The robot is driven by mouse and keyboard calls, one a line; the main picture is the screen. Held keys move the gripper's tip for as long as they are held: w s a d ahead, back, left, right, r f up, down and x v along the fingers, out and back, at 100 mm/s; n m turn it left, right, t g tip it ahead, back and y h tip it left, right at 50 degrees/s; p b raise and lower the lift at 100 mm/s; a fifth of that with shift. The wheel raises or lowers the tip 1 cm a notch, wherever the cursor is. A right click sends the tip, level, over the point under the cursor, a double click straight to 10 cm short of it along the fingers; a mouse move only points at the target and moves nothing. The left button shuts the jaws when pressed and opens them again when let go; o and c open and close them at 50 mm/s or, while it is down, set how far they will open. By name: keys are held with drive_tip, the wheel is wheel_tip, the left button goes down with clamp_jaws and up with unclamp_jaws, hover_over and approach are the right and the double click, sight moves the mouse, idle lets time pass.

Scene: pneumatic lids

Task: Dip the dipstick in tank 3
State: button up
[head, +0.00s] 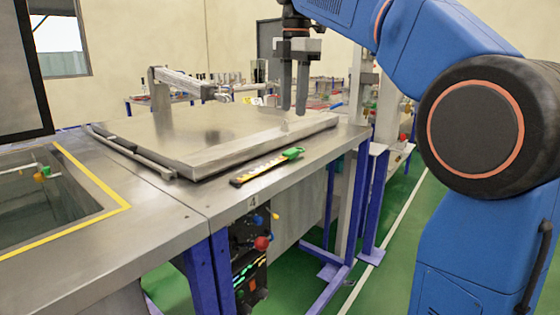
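The dipstick (262,168), a yellow graduated strip with a green handle at its right end, lies flat on the steel bench top (225,203) in front of a closed metal lid (215,128). My gripper (294,108) points down above the lid's right end, beyond and above the dipstick. Its two fingers are apart with nothing between them. An open tank (50,205) with a yellow-striped edge and dark liquid is at the left. Its number does not show, so I cannot tell if it is tank 3. A "4" marks the bench front below the closed lid.
A dark panel edge (22,70) rises at the upper left. A control box (250,270) with a red knob hangs below the bench front. Green floor with a white line is open to the right. Other benches (340,88) stand behind.

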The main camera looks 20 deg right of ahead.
drive_tip(key=w+a+r+n, duration=0.1)
drive_tip(key=w+r+n, duration=0.1)
drive_tip(key=w+n, duration=0.1)
hover_over(280, 159)
drive_tip(key=shift+n+g, duration=0.4)
drive_tip(key=f, duration=1.1)
drive_tip(key=shift+d, duration=0.35)
drive_tip(key=shift+a+f, duration=0.2)
drive_tip(key=shift+f, duration=1.2)
drive_tip(key=shift+a+f, duration=0.15)
drive_tip(key=shift+f, duration=1.2)
drive_tip(key=shift+c, duration=0.3)
clamp_jaws()
